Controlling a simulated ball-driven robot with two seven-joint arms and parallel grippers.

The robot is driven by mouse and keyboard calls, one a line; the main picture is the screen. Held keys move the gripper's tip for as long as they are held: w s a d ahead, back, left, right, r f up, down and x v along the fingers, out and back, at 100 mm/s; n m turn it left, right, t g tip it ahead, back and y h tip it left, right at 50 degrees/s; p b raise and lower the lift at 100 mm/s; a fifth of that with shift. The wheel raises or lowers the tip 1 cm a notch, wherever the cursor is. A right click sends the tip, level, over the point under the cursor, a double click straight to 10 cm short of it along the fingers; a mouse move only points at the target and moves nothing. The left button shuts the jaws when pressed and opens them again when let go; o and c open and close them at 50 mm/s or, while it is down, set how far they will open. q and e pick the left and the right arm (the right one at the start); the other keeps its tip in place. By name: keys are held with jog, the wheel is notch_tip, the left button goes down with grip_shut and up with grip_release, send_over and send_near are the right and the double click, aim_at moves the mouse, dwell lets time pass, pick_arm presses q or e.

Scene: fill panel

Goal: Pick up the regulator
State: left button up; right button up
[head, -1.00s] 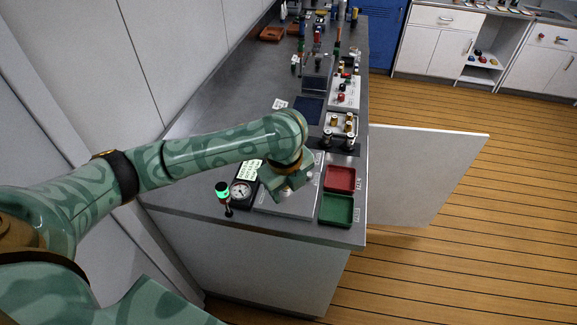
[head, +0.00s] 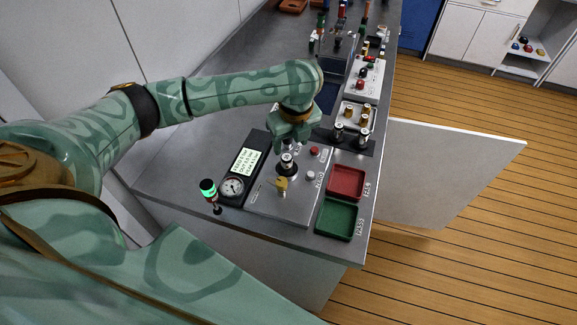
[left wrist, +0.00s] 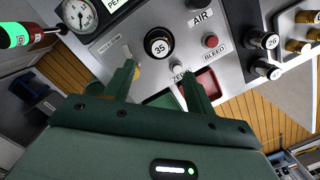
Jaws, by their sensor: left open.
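The task's regulator is not labelled as such. A black, silver-topped knob fitting (head: 287,163) stands upright on the grey fill panel (head: 262,207); its top reads 35 in the left wrist view (left wrist: 158,44). Two similar fittings (head: 338,133) (head: 363,138) stand on a dark strip to the right; their tops appear to read 26 and 28 in the left wrist view (left wrist: 270,41) (left wrist: 268,70). My left gripper (head: 293,138) is open and empty above the panel's back part. In the left wrist view its fingers (left wrist: 158,70) point toward the 35 fitting, apart from it. My right gripper is out of view.
A gauge (head: 232,187) with a display (head: 243,161) and a green-topped lamp (head: 209,190) stand left of the panel. A red tray (head: 346,181) and a green tray (head: 336,217) lie right. A yellow key-like part (head: 281,185) is on the panel. An open white door (head: 450,165) juts out right.

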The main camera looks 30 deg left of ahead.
aim_at(287, 157)
pick_arm(q)
jog(key=f, duration=0.2)
jog(key=f+b, duration=0.1)
jog(key=f, duration=0.1)
jog(key=shift+w+a, duration=0.2)
jog(key=shift+w, duration=0.05)
jog(key=shift+w+a+f, duration=0.1)
jog(key=shift+a+f, duration=0.05)
jog(key=shift+f, duration=0.35)
jog(key=shift+f+b, duration=0.25)
jog(key=shift+b, duration=0.1)
jog(key=f+b, duration=0.1)
jog(key=f, duration=0.1)
jog(key=a+f+b, duration=0.1)
jog(key=f, duration=0.1)
jog(key=shift+w+a+f, duration=0.15)
jog(key=shift+f, duration=0.15)
jog(key=shift+r, duration=0.1)
grip_shut()
